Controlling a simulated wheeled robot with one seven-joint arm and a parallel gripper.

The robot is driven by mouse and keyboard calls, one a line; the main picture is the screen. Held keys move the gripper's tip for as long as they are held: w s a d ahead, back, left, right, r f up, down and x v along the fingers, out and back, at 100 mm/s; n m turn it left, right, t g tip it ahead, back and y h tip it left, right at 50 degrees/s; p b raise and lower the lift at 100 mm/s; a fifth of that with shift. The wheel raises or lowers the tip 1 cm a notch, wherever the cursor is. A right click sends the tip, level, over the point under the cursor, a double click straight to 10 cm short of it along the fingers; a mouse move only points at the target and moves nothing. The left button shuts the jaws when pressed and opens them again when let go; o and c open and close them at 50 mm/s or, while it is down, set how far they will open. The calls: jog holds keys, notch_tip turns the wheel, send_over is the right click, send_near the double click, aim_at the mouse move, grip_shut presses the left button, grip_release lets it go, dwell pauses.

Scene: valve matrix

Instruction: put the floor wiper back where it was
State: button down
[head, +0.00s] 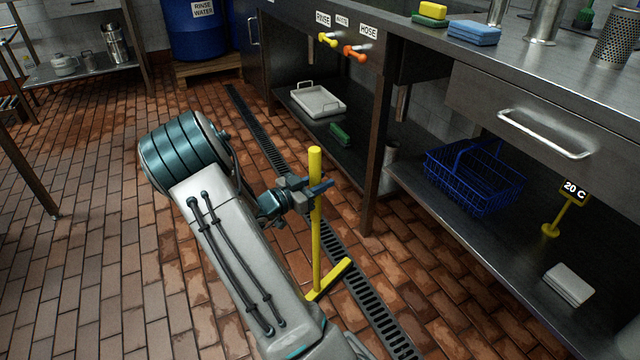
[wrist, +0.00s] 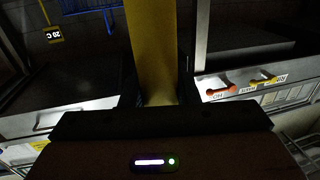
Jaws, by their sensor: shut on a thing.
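The floor wiper is a yellow pole (head: 316,240) with a yellow crossbar foot (head: 328,280). It stands about upright, its foot at the floor drain; whether the foot touches the floor is hard to tell. My gripper (head: 316,190) is shut on the pole's upper part, a little below its top end. In the wrist view the yellow pole (wrist: 154,50) runs between the jaws of my gripper (wrist: 158,110). My arm hides part of the floor left of the wiper.
A slotted drain (head: 365,300) runs along the brick floor beside the steel counter (head: 560,90). Its lower shelf holds a blue wire basket (head: 475,178), a yellow "20 C" sign (head: 565,208) and a grey tray (head: 317,101). A blue barrel (head: 196,35) stands behind. Floor at left is clear.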

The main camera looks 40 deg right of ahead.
jog(key=shift+f, duration=0.1)
jog(key=c, duration=1.1)
grip_release()
